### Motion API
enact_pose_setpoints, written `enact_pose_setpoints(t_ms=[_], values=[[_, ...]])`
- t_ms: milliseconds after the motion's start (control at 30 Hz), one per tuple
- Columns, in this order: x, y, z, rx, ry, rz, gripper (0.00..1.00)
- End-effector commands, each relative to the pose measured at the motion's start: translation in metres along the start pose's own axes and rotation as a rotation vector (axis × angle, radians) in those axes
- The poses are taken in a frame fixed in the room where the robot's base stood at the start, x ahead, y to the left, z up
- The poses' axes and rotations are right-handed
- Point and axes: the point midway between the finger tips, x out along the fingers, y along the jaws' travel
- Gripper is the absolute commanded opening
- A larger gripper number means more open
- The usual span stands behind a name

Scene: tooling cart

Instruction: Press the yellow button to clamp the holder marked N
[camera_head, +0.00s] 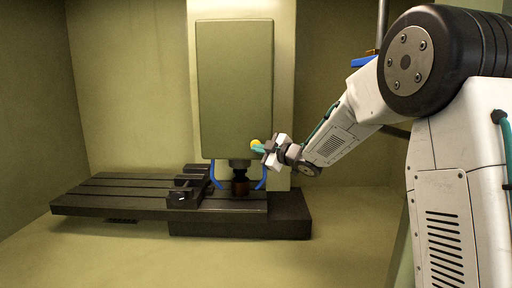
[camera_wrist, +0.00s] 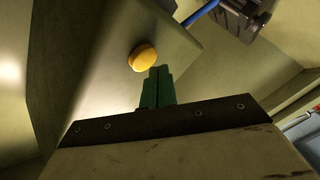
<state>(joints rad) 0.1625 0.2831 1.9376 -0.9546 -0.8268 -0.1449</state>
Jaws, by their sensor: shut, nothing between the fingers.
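The yellow button (camera_head: 255,143) is on the lower right side of the green machine head (camera_head: 235,90). In the wrist view the round yellow button (camera_wrist: 143,58) sits on a pale panel, just beyond my fingertips and slightly left of them. My gripper (camera_head: 258,148) reaches in from the right, its teal fingers right by the button. In the wrist view my gripper's green fingers (camera_wrist: 158,72) are shut together and empty. I cannot tell whether they touch the button. A dark holder (camera_head: 240,184) hangs under the spindle; no letter N is readable on it.
A slotted dark machine table (camera_head: 120,196) lies below the head, with a black vise (camera_head: 186,188) on it. Blue hoses (camera_head: 214,176) curve beside the spindle. Pale walls enclose the space at left and back. Open room lies in front of the table.

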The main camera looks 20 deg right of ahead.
Motion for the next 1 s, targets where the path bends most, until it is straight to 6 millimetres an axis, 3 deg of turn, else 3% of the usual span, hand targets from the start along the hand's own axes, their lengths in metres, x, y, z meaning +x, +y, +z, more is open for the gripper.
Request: enact_pose_setpoints(t_ms=[1000], values=[[0.0072, 0.0054, 0.0053, 0.0, 0.0, 0.0, 0.0]])
